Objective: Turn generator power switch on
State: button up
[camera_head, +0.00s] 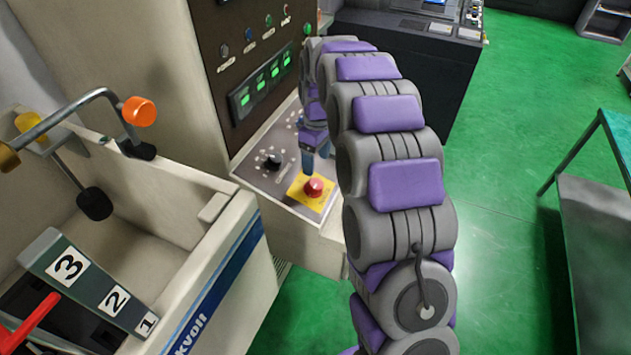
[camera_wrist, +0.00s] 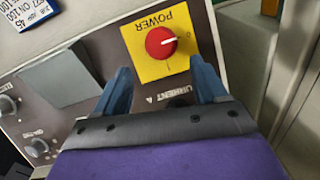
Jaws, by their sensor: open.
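The generator power switch is a red round knob (camera_wrist: 161,42) on a yellow plate (camera_wrist: 150,72) marked POWER, upside down in the wrist view. Its white pointer line points right, toward a small mark that looks like 0. In the head view the red knob (camera_head: 314,187) sits on its yellow plate on the sloped panel (camera_head: 268,178). My gripper (camera_wrist: 162,76) is open and empty. Its two blue fingers lie either side of the knob's line, short of the knob and apart from it. In the head view my gripper (camera_head: 314,150) is just above and behind the knob, partly hidden by my arm.
A black knob (camera_head: 271,161) and small switches share the panel. Green displays (camera_head: 268,76) and coloured buttons are on the upright cabinet behind. A machine tank (camera_head: 215,255) with a numbered block (camera_head: 100,285) stands at left. A table (camera_head: 600,220) is at right; green floor between is clear.

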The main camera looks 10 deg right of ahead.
aim_at(315, 182)
jog(key=f, duration=0.4)
jog(key=f+b, duration=0.1)
jog(key=f, duration=0.3)
jog(key=shift+s+a+f, duration=0.1)
jog(key=shift+s+f, duration=0.1)
jog(key=shift+f, duration=0.05)
jog(key=shift+a, duration=0.1)
jog(key=shift+c, duration=0.3)
jog(key=shift+c, duration=0.9)
jog(key=c, duration=0.8)
